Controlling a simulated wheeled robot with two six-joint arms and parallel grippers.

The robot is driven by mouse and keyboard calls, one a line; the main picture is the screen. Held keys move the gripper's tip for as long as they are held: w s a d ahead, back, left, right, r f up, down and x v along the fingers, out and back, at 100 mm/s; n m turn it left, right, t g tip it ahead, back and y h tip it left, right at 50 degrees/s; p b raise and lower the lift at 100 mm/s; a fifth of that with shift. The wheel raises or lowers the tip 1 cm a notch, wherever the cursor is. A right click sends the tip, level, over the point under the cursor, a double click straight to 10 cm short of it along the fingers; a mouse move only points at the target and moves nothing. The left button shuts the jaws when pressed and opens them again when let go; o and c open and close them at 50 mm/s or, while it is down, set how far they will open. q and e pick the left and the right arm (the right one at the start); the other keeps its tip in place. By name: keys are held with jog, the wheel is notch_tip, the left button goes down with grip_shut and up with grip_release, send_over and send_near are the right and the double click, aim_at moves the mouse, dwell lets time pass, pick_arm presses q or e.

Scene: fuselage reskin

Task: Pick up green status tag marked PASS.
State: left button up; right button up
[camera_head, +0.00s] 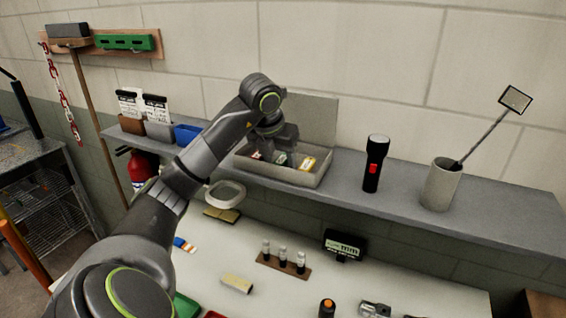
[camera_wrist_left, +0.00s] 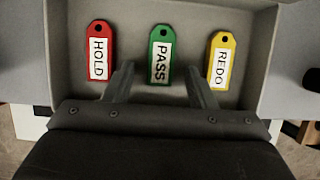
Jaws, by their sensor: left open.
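I cannot tell whether the fingers touch the tag. The gripper's tips are mostly hidden in the head view. My right gripper is not in view.
The grey box (camera_head: 317,178) stands on a wall shelf (camera_head: 405,205). A black flashlight (camera_head: 375,163) and a cup (camera_head: 442,184) holding an inspection mirror stand to its right. Blue (camera_head: 187,134) and grey bins stand to its left. A table with small tools lies below.

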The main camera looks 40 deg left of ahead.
pick_arm(q)
jog(key=c, duration=1.1)
jog(key=shift+o, duration=0.2)
jog(key=shift+r, duration=0.1)
